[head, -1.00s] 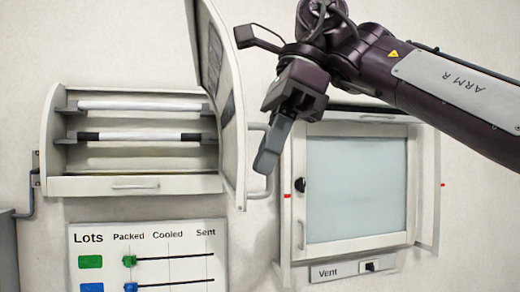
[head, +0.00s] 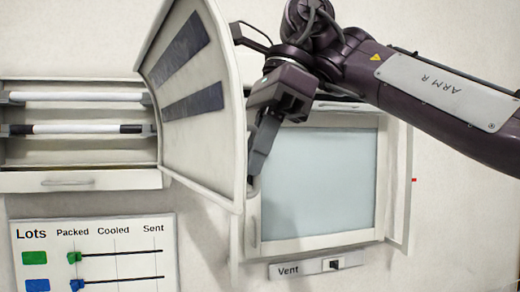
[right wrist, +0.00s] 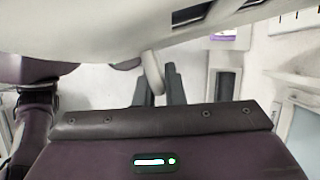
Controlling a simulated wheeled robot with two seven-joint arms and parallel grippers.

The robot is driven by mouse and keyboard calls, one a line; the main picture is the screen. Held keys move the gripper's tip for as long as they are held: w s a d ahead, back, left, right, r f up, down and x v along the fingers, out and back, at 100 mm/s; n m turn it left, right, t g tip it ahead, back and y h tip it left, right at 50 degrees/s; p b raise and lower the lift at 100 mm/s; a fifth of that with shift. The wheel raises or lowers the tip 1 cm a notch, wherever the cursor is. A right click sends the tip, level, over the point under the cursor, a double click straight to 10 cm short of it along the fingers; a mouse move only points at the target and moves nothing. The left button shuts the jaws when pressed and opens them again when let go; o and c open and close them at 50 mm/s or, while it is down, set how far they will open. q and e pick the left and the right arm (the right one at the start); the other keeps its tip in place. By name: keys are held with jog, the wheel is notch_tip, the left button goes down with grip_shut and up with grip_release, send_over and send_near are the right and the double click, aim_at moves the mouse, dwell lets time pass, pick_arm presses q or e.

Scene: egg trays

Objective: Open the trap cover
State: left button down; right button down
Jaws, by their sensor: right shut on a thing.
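The trap cover (head: 190,135) is a pale curved panel with two dark strips on its inner face. It stands swung out at the right side of the trap housing (head: 70,182), hiding part of the wall behind it. The housing is uncovered and shows two white tubes (head: 75,97), the lower one with dark ends. My right gripper (head: 255,168) is at the cover's outer side, near its free edge. In the right wrist view its fingers (right wrist: 157,88) are shut on the pale cover handle (right wrist: 153,70). My left gripper is not in view.
Right behind the cover is a wall cabinet with a bluish pane (head: 325,185). A Vent label with a switch (head: 308,268) is below it. A Lots board (head: 95,240) with sliders hangs below the trap.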

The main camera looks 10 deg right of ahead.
jog(key=shift+a, duration=0.1)
jog(key=c, duration=1.8)
grip_release()
jog(key=p+v, duration=0.5)
jog(key=v, duration=0.2)
jog(key=shift+r, duration=0.35)
jog(key=shift+w+d, duration=0.1)
jog(key=shift+d, duration=0.15)
